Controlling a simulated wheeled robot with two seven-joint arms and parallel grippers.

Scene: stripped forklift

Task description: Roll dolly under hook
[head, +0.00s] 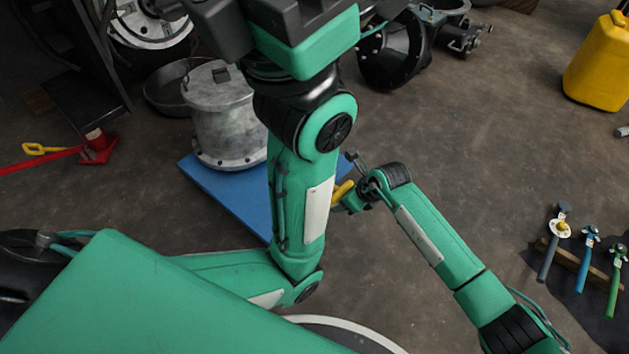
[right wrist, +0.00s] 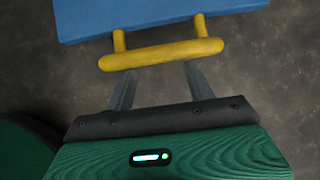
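The dolly is a flat blue platform (head: 226,199) on the floor, carrying a grey lidded metal drum (head: 228,115). Its yellow handle (head: 343,190) points toward my right gripper (head: 350,206). In the right wrist view, the blue dolly edge (right wrist: 160,15) and yellow handle bar (right wrist: 161,55) lie just ahead of the right gripper (right wrist: 160,78). Its two fingers are apart, with tips at the bar's near edge; I cannot tell if they touch it. My left arm rises across the middle of the head view, hiding part of the dolly. Its fingertips are out of frame. I see no hook.
A shallow metal pan (head: 168,95) stands behind the drum. A red stand (head: 98,149) is at left. Black machine parts (head: 395,55) lie at the back and a yellow canister (head: 598,65) at right. Tools on a wooden block (head: 590,262) lie lower right. Floor right of centre is clear.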

